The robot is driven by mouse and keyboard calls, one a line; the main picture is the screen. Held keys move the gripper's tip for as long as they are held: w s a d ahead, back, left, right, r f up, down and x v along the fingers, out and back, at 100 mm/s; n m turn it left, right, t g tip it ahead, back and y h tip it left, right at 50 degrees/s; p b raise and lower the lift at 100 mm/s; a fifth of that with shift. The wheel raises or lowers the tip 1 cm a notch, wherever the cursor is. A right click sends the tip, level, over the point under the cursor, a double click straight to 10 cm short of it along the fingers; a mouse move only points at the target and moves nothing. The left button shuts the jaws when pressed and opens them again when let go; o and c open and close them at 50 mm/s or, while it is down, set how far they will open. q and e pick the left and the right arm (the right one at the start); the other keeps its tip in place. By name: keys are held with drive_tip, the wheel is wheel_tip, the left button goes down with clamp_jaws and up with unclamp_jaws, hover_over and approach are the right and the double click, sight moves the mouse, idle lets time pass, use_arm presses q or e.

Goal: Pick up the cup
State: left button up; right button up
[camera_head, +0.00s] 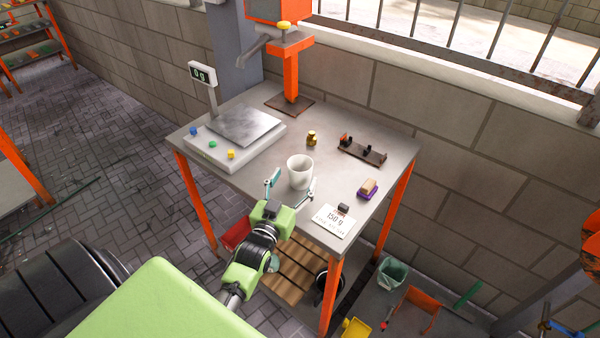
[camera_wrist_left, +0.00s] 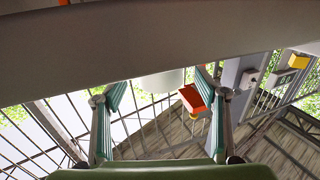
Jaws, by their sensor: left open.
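A white cup (camera_head: 300,168) stands upright on the grey table (camera_head: 243,179), near its front edge. My left gripper (camera_head: 291,184) is open in front of the cup, with one finger to each side of it. Whether a finger touches the cup cannot be told. In the left wrist view, which looks upside down, the open fingers (camera_wrist_left: 158,92) frame a pale part of the cup (camera_wrist_left: 160,84) beyond the table edge. My right gripper is not in view.
A scale (camera_head: 243,124) with a display stands left. Behind the cup are a small brass weight (camera_head: 311,138) and a dark rack (camera_head: 362,150). An orange post (camera_head: 291,75) rises at the back.

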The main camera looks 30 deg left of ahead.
sight(296, 175)
use_arm(q)
drive_tip(key=x, duration=0.3)
drive_tip(key=shift+w+r, duration=0.1)
drive_tip(key=shift+w, duration=0.25)
drive_tip(key=shift+s, duration=0.1)
drive_tip(key=c, duration=0.9)
drive_tip(key=shift+r, duration=0.15)
